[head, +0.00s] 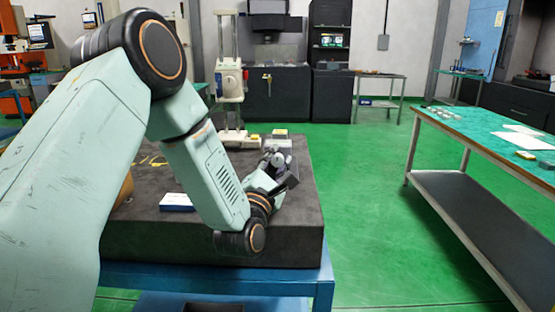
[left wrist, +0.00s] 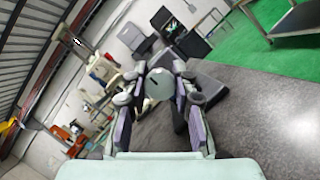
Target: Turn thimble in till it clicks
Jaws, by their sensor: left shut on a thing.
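My left gripper (head: 277,163) reaches over the dark granite block from the left. It also shows in the left wrist view (left wrist: 159,88), with its two fingers closed around a round, pale grey end with a dark mark, which looks like the thimble (left wrist: 157,82). A small pale round part shows between the fingers in the head view, too small to make out clearly. The thimble's scale and the rest of its tool are mostly hidden by the fingers. My right gripper is not in view.
The granite block (head: 285,246) rests on a blue stand (head: 225,283). A white and blue box (head: 177,202) lies near its front. A white upright instrument (head: 230,80) stands at its back. A green-topped bench (head: 470,129) is at the right, with open green floor between.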

